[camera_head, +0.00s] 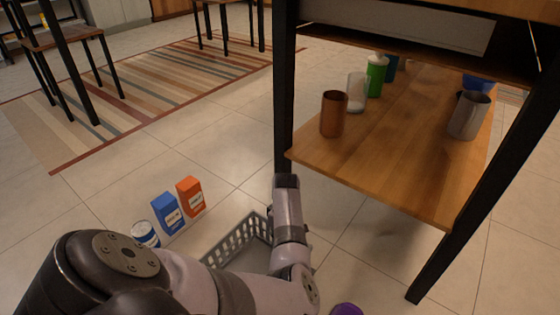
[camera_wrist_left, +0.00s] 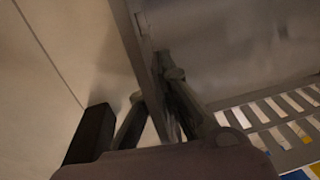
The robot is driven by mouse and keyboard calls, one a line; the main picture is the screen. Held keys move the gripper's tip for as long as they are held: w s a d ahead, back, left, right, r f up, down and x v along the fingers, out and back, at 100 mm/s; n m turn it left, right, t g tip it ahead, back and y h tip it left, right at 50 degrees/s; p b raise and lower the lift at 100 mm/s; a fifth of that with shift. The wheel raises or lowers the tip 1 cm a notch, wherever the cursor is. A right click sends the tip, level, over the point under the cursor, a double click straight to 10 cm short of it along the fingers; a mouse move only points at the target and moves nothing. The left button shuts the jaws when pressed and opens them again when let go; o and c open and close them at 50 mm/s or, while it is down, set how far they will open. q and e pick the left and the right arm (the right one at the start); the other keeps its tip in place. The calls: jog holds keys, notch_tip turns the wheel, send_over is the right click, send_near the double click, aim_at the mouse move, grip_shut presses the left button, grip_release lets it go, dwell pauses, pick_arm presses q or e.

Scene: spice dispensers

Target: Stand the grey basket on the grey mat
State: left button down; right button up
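The grey basket (camera_head: 236,243) with slotted walls is on or near the tiled floor, partly hidden behind my left arm in the head view. I cannot tell whether its base touches the floor. In the left wrist view a solid basket wall (camera_wrist_left: 128,35) runs between the fingers of my left gripper (camera_wrist_left: 156,88). The fingers press in on both sides of this wall. A slotted basket wall (camera_wrist_left: 275,115) shows at the right. In the head view my left arm hides the fingertips. I cannot make out the grey mat. My right gripper is not in view.
A blue box (camera_head: 168,213), an orange box (camera_head: 190,195) and a white-and-blue can (camera_head: 145,234) stand left of the basket. A black-legged table with a wooden shelf (camera_head: 390,150) is close on the right, holding several cups and bottles. A purple object (camera_head: 346,310) shows at the bottom edge.

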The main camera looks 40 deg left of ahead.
pick_arm(q)
jog(key=shift+f, duration=0.1)
jog(key=c, duration=2.3)
grip_release()
jog(key=shift+f, duration=0.1)
jog(key=o, duration=0.5)
